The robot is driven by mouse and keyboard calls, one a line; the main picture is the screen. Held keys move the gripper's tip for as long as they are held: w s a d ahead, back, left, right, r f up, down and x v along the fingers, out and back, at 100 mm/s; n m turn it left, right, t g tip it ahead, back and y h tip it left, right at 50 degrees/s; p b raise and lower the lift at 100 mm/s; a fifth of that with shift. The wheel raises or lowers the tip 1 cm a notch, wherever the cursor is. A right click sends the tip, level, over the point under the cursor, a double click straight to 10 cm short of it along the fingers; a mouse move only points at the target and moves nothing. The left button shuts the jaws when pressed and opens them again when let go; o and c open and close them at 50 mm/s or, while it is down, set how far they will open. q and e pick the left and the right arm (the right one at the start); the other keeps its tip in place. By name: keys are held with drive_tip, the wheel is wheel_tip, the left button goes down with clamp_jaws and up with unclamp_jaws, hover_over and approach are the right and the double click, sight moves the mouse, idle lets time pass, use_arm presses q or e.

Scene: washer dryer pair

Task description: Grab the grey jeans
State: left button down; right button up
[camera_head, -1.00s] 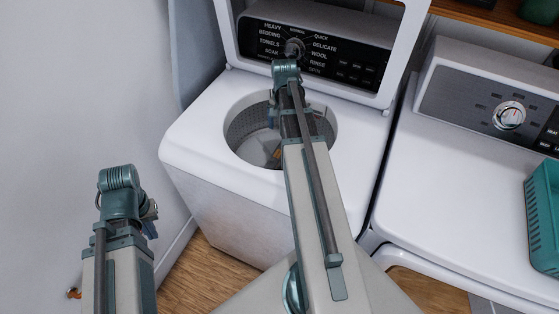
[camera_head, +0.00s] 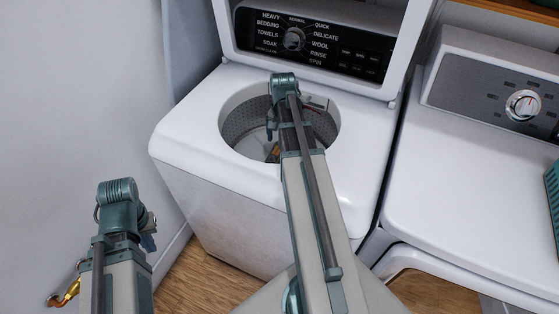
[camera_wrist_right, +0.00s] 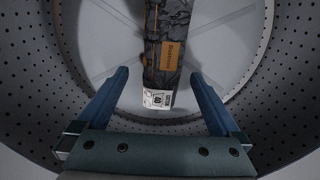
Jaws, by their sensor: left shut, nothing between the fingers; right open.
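The grey jeans, dark and camouflage-patterned with an orange label and a white tag, lie in the washer drum. They show in the right wrist view (camera_wrist_right: 168,45), and a small part shows in the head view (camera_head: 273,153). My right gripper (camera_wrist_right: 159,75) is open above them, its fingers on either side of the tag end, not closed on it; whether they touch cannot be told. In the head view its wrist hangs over the drum opening, and the arm hides part of it. My left gripper (camera_head: 149,242) is shut and empty, low at the left, away from the washer.
The white washer (camera_head: 185,140) has its lid raised, with a control panel (camera_head: 345,45) behind the opening. The perforated drum wall (camera_wrist_right: 285,80) surrounds my right gripper. A dryer (camera_head: 470,200) stands to the right with a teal basket (camera_head: 552,195) on it. A wall is at the left.

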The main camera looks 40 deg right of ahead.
sight(279, 151)
drive_tip(key=shift+a+f+b, duration=0.2)
drive_tip(key=shift+f+b, duration=0.7)
drive_tip(key=shift+a+f+b, duration=0.15)
drive_tip(key=shift+f+b, duration=0.7)
drive_tip(key=shift+f, duration=0.05)
drive_tip(key=shift+a+f+b, duration=0.2)
drive_tip(key=shift+f+b, duration=0.7)
drive_tip(key=shift+r, duration=0.1)
clamp_jaws()
